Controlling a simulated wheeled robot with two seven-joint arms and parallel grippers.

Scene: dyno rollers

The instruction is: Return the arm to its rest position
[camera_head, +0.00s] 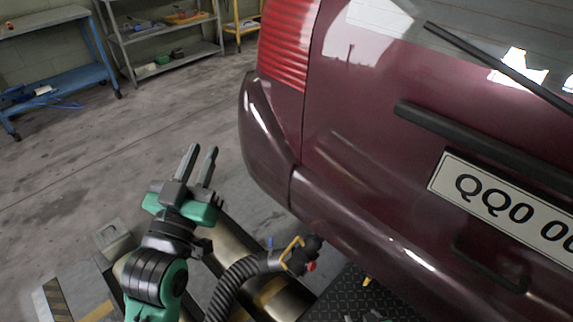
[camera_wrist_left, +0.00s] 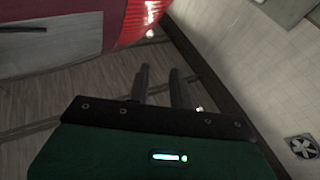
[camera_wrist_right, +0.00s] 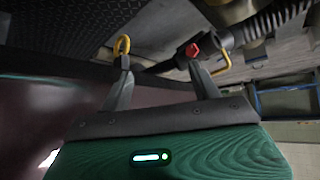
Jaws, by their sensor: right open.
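My left gripper (camera_head: 202,152) is raised in front of the car's left rear corner, its two fingers apart and empty; they also show in the left wrist view (camera_wrist_left: 160,75). My right gripper (camera_wrist_right: 160,75) has its fingers wide apart in the right wrist view, with nothing between them. A black ribbed hose (camera_head: 232,284) ends in a nozzle (camera_head: 298,256) with a yellow handle and a red part, just under the bumper. The handle (camera_wrist_right: 226,58) is near the right gripper's right fingertip; I cannot tell whether they touch. Whether the nozzle is on a tailpipe is hidden.
The dark red car (camera_head: 360,150) fills the right side. A yellow hook (camera_wrist_right: 121,46) is by the right gripper's left fingertip. A blue workbench (camera_head: 60,75) and grey shelving (camera_head: 165,45) stand at the back left. The concrete floor (camera_head: 90,160) between is clear.

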